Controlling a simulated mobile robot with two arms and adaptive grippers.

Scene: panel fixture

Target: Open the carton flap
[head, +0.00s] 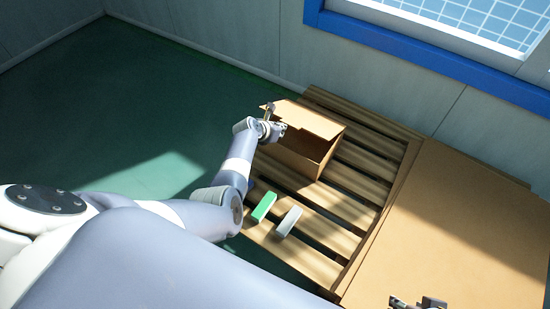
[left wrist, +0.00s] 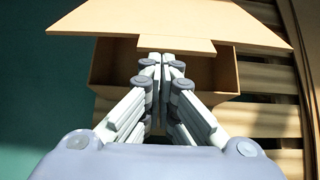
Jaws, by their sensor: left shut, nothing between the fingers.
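A brown cardboard carton (head: 299,160) sits on a slatted wooden pallet. Its flap (head: 309,119) is partly raised, with a dark gap between it and the front wall. In the left wrist view the flap (left wrist: 130,19) spans the top, with a tab at its front edge, and the carton's front wall (left wrist: 215,102) shows below the gap. My left gripper (head: 282,127) is at the carton's left side by the flap. Its fingers (left wrist: 166,62) are shut and empty, just below the tab; I cannot tell whether they touch it. My right gripper (head: 418,302) is partly cut off at the bottom edge.
A green block (head: 264,206) and a whitish block (head: 289,221) lie on the pallet (head: 351,186) in front of the carton. A large flat brown panel (head: 460,230) lies to the right. A wall with a blue-framed window stands behind. Green floor is clear at left.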

